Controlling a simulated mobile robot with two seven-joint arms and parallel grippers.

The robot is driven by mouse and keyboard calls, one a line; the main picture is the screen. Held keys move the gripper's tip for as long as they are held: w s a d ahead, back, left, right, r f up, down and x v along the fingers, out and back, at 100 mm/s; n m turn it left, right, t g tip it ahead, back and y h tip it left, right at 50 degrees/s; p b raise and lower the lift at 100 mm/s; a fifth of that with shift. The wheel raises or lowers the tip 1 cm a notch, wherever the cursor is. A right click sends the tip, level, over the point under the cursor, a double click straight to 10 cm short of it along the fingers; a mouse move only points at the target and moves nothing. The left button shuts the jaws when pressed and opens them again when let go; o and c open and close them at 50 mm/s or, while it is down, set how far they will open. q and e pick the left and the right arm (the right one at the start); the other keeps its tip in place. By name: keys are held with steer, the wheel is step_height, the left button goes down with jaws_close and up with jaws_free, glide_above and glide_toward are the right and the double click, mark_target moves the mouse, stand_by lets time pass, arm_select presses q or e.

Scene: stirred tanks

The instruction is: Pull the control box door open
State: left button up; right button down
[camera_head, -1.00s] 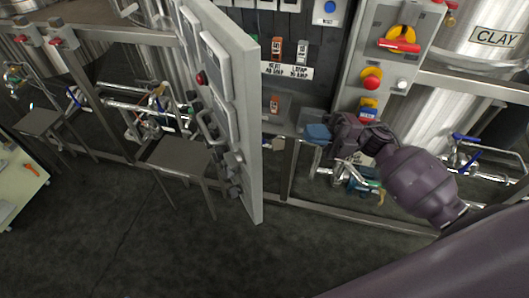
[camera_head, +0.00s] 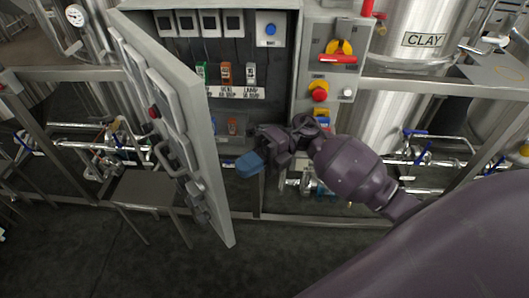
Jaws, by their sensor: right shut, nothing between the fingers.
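The control box door (camera_head: 178,125) stands open, swung out to the left on its left-side hinge. Its outer face carries a grey handle (camera_head: 170,158) and a red button (camera_head: 154,112). The control box (camera_head: 235,60) shows its dark inside, with switches and labels. My right gripper (camera_head: 250,163) is shut and empty, with blue fingertips. It is in front of the lower part of the box opening, to the right of the door's free edge and apart from it. My left gripper is not in view.
A grey panel (camera_head: 322,75) with a red-and-yellow rotary switch (camera_head: 340,50) and a red button is right of the box. A steel tank labelled CLAY (camera_head: 425,35) stands further right. A small stand (camera_head: 152,188) is behind the door. Dark floor (camera_head: 90,260) lies clear in front.

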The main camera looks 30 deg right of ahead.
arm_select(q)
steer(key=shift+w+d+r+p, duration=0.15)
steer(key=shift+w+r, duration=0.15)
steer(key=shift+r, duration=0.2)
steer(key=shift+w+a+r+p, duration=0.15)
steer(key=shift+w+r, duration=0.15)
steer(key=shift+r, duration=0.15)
arm_select(e)
steer(key=shift+s+a, duration=0.2)
steer(key=shift+a, duration=1.05)
steer(key=shift+s+a, duration=0.2)
steer(key=shift+a, duration=1.05)
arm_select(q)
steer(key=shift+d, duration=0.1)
